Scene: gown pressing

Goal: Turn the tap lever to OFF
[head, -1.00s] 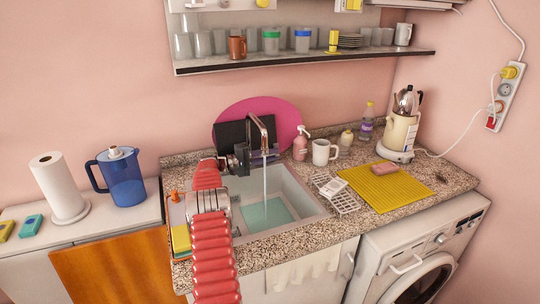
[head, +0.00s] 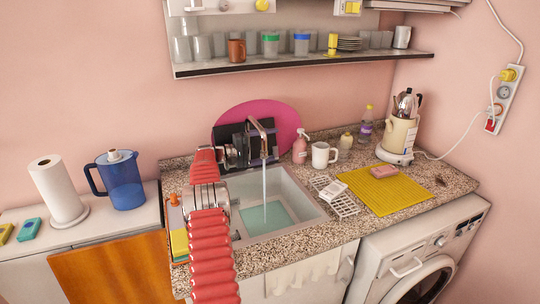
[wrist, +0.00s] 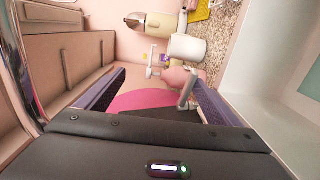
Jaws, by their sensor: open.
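The tap's tall spout (head: 262,127) stands behind the sink (head: 285,196), and a stream of water (head: 264,190) runs from it into the basin. My gripper (head: 256,148) is at the tap's base, just left of and behind the spout. In the wrist view its two purple-padded jaws are apart (wrist: 155,98). A small grey bar (wrist: 188,90), perhaps the tap lever, shows between them, close to the right jaw; I cannot tell whether they touch. In the head view my gripper hides the lever, so its setting cannot be read.
A round magenta tray (head: 282,116) leans behind the tap. A pink soap dispenser (head: 299,150) and white mug (head: 322,155) stand to the right. A wire rack (head: 342,200) and yellow mat (head: 385,190) lie right of the sink. The shelf (head: 300,62) hangs above.

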